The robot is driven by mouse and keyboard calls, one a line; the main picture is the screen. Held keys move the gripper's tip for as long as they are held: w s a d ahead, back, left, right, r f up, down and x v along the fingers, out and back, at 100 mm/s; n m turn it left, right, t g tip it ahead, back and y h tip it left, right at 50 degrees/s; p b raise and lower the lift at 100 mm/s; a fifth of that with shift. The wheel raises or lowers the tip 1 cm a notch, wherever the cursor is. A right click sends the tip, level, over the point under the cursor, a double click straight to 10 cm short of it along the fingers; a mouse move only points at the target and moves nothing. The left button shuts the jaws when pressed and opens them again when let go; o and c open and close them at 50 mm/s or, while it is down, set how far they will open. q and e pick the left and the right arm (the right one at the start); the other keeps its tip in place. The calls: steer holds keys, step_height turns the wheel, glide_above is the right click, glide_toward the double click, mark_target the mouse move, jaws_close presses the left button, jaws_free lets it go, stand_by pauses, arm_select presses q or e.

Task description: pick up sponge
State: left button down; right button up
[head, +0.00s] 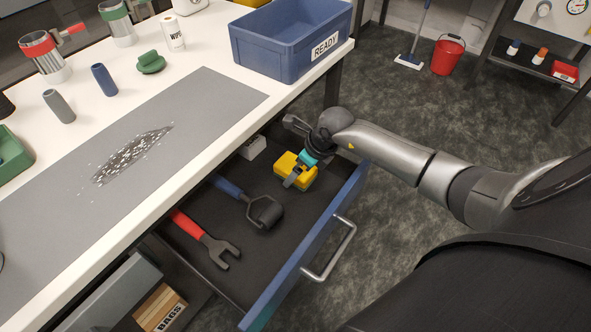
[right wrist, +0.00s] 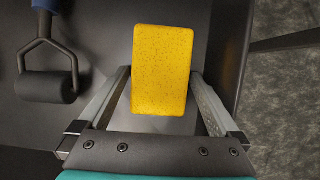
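The yellow sponge (head: 295,171) lies in the open drawer, near its far end. My right gripper (head: 296,174) reaches down to it from above. In the right wrist view the speckled sponge (right wrist: 162,68) sits between the two fingertips of my right gripper (right wrist: 162,76). The fingers are spread, one on each side, very close to its edges; a thin gap shows at the left finger. Whether the right finger touches it I cannot tell. My left gripper is not in view.
The drawer (head: 262,290) also holds a blue-handled roller (head: 262,213), a red-handled fork-ended tool (head: 205,240) and a pale block (head: 252,147). The white bench (head: 215,45) overhangs its left side. A blue READY bin (head: 275,42) stands on the bench corner.

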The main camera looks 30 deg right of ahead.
steer(key=c, duration=1.1)
steer(key=shift+r, duration=0.1)
